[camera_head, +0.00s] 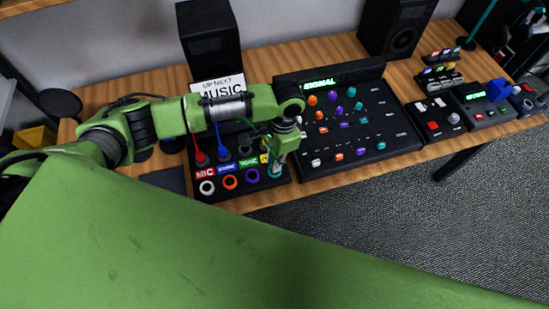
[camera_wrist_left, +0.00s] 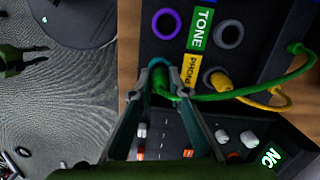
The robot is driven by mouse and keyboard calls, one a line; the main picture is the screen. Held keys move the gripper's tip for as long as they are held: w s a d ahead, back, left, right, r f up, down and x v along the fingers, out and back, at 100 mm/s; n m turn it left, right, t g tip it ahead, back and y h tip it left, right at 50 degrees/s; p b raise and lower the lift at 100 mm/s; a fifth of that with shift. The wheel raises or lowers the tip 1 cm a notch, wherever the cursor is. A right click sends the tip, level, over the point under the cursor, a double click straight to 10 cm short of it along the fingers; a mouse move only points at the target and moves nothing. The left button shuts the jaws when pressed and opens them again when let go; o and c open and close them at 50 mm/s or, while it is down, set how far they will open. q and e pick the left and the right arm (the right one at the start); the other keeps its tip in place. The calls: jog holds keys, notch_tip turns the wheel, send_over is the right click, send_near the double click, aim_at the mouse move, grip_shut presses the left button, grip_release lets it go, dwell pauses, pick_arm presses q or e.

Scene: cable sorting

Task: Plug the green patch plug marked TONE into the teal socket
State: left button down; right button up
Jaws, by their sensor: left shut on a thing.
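My left gripper (camera_head: 277,168) is at the front right corner of the black patch panel. In the left wrist view its fingers (camera_wrist_left: 163,88) are shut on the green plug (camera_wrist_left: 173,98), whose green cable curves off to the right. The teal socket (camera_wrist_left: 157,64) shows just beyond the fingertips, partly hidden by them. The plug is at the socket; I cannot tell how deep it sits. The green TONE label (camera_wrist_left: 200,28) lies above, between an empty grey ring (camera_wrist_left: 230,34) and the purple socket (camera_wrist_left: 165,23). My right gripper is out of view.
The yellow plug (camera_wrist_left: 218,81) stands near the held plug, its cable close to the green one. Red (camera_head: 201,158) and blue (camera_head: 223,154) plugs stand further left. White (camera_head: 207,188) and orange (camera_head: 229,182) sockets look empty. A mixer (camera_head: 385,148) stands right of the panel.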

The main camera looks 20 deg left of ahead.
pick_arm(q)
jog(key=shift+f+p, duration=0.15)
jog(key=shift+p, duration=0.2)
dwell(0.4)
dwell(0.4)
jog(key=shift+p, duration=0.45)
jog(key=shift+f, duration=0.5)
dwell(0.3)
dwell(0.4)
jog(key=shift+f, duration=0.3)
dwell(0.3)
